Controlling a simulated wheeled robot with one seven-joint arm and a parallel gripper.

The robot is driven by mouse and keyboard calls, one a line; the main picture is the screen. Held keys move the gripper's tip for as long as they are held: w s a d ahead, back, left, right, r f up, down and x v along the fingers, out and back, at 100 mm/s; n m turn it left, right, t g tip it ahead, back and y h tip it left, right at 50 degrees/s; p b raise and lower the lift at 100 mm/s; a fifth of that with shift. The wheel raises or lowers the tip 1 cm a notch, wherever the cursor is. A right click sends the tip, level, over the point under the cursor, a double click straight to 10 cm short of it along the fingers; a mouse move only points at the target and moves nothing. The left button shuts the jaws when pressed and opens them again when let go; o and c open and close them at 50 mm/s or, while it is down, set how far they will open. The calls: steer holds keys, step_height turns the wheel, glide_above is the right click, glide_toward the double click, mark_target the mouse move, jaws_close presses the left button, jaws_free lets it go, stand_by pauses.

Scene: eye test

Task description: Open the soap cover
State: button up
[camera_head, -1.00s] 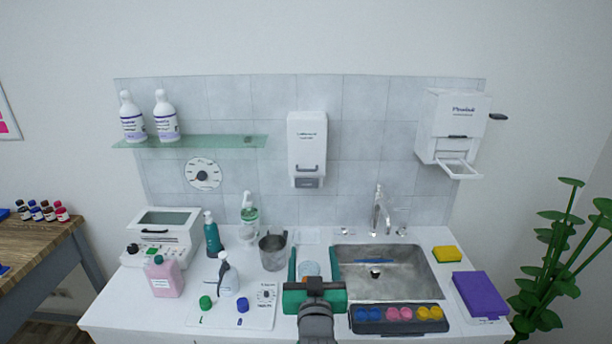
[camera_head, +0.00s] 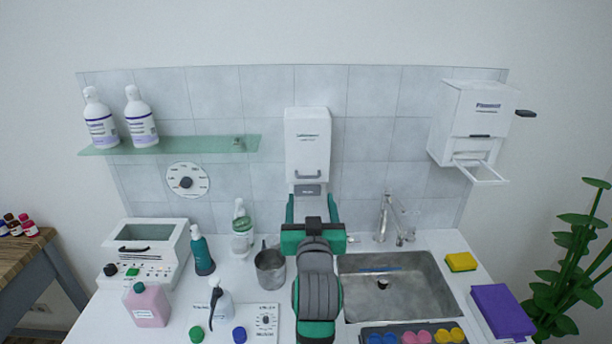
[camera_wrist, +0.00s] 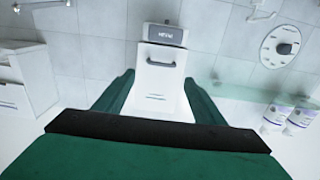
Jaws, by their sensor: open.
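A white wall-mounted dispenser, which looks like the soap dispenser, hangs closed at the centre of the tiles. Its front cover (camera_head: 307,140) has a dark handle (camera_head: 308,175) low down, above a grey bottom part (camera_head: 307,190). The wrist view shows it upside down, with the cover (camera_wrist: 156,82) and the handle (camera_wrist: 161,63) seen between my fingers. My gripper (camera_head: 312,207) has green fingers and is open and empty. It is just below and in front of the dispenser, apart from the handle as far as I can tell. The gap in depth is unclear.
A second white dispenser (camera_head: 470,125) with a protruding tray hangs at the right. A glass shelf (camera_head: 190,145) with two bottles is at the left. Below are a metal cup (camera_head: 270,268), a sink (camera_head: 365,302), a faucet (camera_head: 384,215) and several bottles. Wall around the dispenser is clear.

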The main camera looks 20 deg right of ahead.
glide_toward(310, 181)
steer(key=w+r, duration=0.2)
steer(key=w, duration=0.1)
steer(key=w+d+r, duration=0.1)
steer(key=w, duration=0.1)
steer(key=c, duration=1.2)
steer(key=shift+d+r, duration=0.1)
steer(key=shift+r, duration=0.05)
steer(key=shift+c, duration=0.2)
